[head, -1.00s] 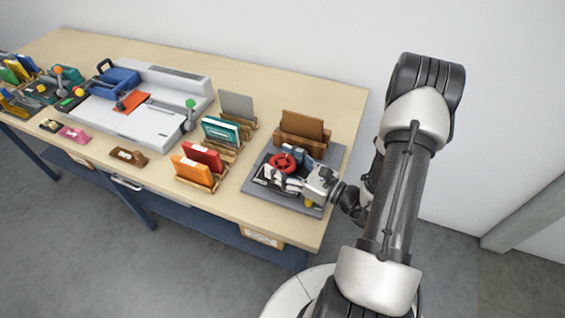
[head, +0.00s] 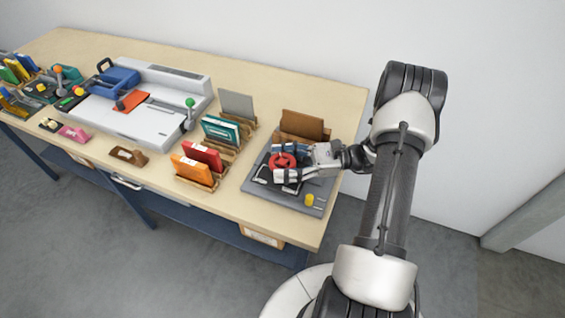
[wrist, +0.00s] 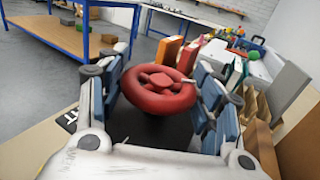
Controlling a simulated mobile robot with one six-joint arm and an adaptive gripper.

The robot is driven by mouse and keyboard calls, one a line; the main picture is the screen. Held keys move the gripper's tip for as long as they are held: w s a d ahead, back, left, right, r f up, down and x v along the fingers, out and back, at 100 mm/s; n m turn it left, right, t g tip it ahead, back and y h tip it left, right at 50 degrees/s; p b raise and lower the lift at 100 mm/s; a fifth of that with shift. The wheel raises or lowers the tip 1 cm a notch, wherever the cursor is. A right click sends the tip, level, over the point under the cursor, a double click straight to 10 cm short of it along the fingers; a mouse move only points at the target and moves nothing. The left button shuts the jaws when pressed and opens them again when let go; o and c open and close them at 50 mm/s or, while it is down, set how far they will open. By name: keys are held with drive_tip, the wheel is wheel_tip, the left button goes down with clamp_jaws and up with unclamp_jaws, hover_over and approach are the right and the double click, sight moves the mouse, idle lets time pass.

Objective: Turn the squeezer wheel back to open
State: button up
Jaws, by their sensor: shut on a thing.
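The red squeezer wheel (head: 283,160) sits on the grey squeezer base (head: 318,186) at the right end of the bench. It is also in the middle of the wrist view (wrist: 158,88). My gripper (head: 281,163) reaches in from the right, with one finger on each side of the wheel. In the wrist view the blue finger pads (wrist: 208,100) stand left and right of the wheel and are shut on its rim. The exact contact points are hard to see. A yellow knob (head: 309,200) shows at the base's front.
A brown holder with a board (head: 303,124) stands just behind the squeezer. Racks with red (head: 203,157) and orange (head: 192,171) books stand to its left. A white and grey cutting machine (head: 150,118) is farther left. The floor at the right is clear.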

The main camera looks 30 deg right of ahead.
sight(283, 161)
drive_tip(key=shift+n+g+y+b, duration=0.4)
drive_tip(key=shift+n+g, duration=0.7)
drive_tip(key=shift+g, duration=0.55)
drive_tip(key=shift+n+g+y+b, duration=0.25)
drive_tip(key=shift+n+g+y, duration=0.15)
drive_tip(key=shift+n+g, duration=1)
drive_tip(key=shift+g, duration=0.55)
drive_tip(key=o, duration=1.1)
wheel_tip(283, 161, up, 10)
drive_tip(key=shift+d, duration=0.1)
